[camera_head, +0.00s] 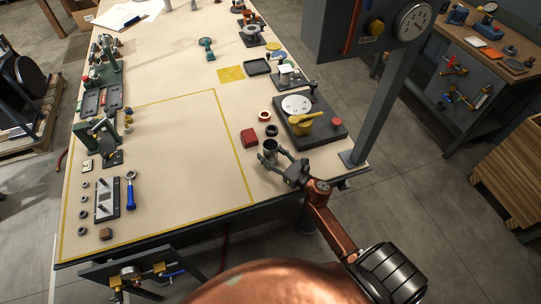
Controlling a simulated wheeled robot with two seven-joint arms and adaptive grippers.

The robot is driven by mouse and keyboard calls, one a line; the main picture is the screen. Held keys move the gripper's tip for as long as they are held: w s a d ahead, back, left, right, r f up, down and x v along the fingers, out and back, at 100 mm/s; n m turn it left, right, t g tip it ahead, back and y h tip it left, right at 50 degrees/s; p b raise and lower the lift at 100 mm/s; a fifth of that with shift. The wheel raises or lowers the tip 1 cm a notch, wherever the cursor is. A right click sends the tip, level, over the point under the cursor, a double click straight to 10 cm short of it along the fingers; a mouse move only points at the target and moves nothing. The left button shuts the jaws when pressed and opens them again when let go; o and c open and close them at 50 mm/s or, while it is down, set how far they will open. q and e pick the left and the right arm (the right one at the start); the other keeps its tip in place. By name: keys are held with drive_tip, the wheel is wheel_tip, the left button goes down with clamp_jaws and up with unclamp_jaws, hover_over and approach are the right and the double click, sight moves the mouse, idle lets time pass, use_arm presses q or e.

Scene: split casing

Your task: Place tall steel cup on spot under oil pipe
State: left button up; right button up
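The tall steel cup (271,146) stands on the table near its right front part, with its dark open mouth facing up. My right gripper (274,157) is at the cup, its fingers spread on the near side of it. Whether the fingers press on the cup or stand just clear of it is too small to tell. My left gripper is not in view. I cannot pick out the oil pipe or the spot under it with certainty; a grey post with a gauge (413,21) and a red tube (352,27) rises at the table's right edge.
A yellow-lined area (170,170) at left is mostly clear. Tools and fixtures line the left edge.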

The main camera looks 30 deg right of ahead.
drive_tip(key=c, duration=1)
drive_tip(key=shift+r, duration=0.1)
